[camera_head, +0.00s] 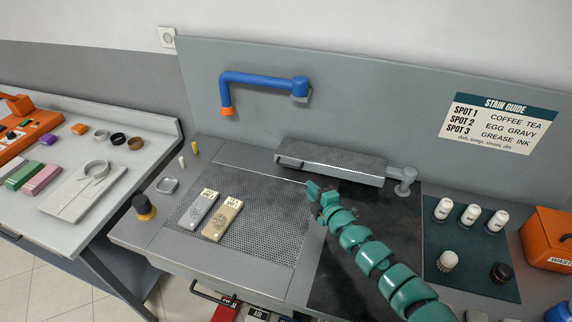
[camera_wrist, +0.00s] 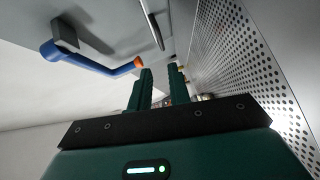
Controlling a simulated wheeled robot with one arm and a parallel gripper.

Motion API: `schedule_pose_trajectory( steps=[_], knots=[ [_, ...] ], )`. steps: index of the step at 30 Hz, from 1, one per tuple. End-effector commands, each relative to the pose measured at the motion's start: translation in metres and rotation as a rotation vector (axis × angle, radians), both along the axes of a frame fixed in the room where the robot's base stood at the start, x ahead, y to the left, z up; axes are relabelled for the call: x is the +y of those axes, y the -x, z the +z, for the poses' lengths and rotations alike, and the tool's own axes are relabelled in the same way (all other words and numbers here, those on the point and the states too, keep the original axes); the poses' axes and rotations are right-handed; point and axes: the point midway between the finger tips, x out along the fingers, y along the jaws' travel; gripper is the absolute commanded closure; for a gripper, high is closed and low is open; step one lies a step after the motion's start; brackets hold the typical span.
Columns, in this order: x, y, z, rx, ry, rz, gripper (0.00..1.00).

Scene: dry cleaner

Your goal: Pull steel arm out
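The steel arm (camera_head: 330,163) is a long grey bar with a speckled top, lying along the back of the worktable in the head view. Its right end joins an upright steel post (camera_head: 404,183). My gripper (camera_head: 313,190) is just in front of the bar's middle, low over the table, pointing left. I cannot tell if it touches the bar. In the wrist view my gripper (camera_wrist: 160,74) shows two dark green fingers apart, with nothing seen between them. A thin bar (camera_wrist: 152,25) shows at the top there; I cannot tell if it is the steel arm.
A blue pipe arm with an orange tip (camera_head: 262,80) juts from the back panel. A perforated plate (camera_head: 265,240) bears two labelled blocks (camera_head: 222,222). White bottles (camera_head: 469,215) stand on a dark mat at right. Left of the plate is a black-and-yellow knob (camera_head: 144,207).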

Motion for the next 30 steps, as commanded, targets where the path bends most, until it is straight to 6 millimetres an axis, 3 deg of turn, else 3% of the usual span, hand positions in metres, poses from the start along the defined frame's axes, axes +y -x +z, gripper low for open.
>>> schedule_pose_trajectory(
  steps=[12, 30],
  knots=[
    [0.023, -0.043, -0.006, -0.002, -0.005, -0.002, 0.81],
    [0.042, -0.081, -0.012, -0.003, -0.006, -0.005, 0.81]
  ],
)
